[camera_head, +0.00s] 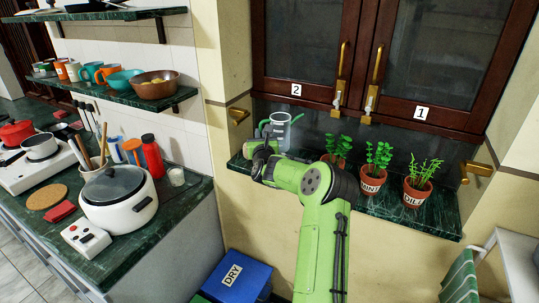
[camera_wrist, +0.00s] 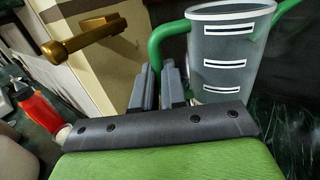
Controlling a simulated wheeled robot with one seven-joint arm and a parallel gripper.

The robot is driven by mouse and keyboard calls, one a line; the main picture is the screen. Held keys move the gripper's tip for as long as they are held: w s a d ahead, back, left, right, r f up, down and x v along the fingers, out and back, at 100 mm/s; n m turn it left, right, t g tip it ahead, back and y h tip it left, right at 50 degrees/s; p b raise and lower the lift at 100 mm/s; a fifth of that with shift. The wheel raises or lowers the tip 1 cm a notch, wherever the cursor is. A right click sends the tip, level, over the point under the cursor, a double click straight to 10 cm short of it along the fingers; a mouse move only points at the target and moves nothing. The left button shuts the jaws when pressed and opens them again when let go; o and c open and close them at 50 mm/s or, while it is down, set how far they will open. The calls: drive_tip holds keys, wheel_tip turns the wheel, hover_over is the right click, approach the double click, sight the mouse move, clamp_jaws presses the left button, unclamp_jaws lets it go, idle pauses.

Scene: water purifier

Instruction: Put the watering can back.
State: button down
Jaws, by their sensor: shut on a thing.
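The watering can (camera_head: 280,128) is a clear grey cup with white marks and a green handle and spout. In the head view it is upright at the left end of the dark green ledge (camera_head: 400,203), behind my gripper (camera_head: 262,146). I cannot tell whether its base touches the ledge; my arm hides it. In the wrist view the can (camera_wrist: 226,55) is at the upper right. My gripper (camera_wrist: 160,80) is shut on its green handle (camera_wrist: 157,45), left of the cup.
Several potted plants (camera_head: 372,178) stand on the ledge right of the can. Cabinet doors (camera_head: 305,50) with brass handles are behind. A brass bracket (camera_wrist: 90,35) juts from the wall left of my gripper. The left counter holds a white cooker (camera_head: 118,200) and red bottle (camera_head: 152,157).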

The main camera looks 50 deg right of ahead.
wheel_tip(320, 180, down, 7)
drive_tip(key=shift+w+r+b, duration=0.1)
drive_tip(key=shift+r+b, duration=0.05)
drive_tip(key=shift+b, duration=0.45)
drive_tip(key=c, duration=1.1)
unclamp_jaws()
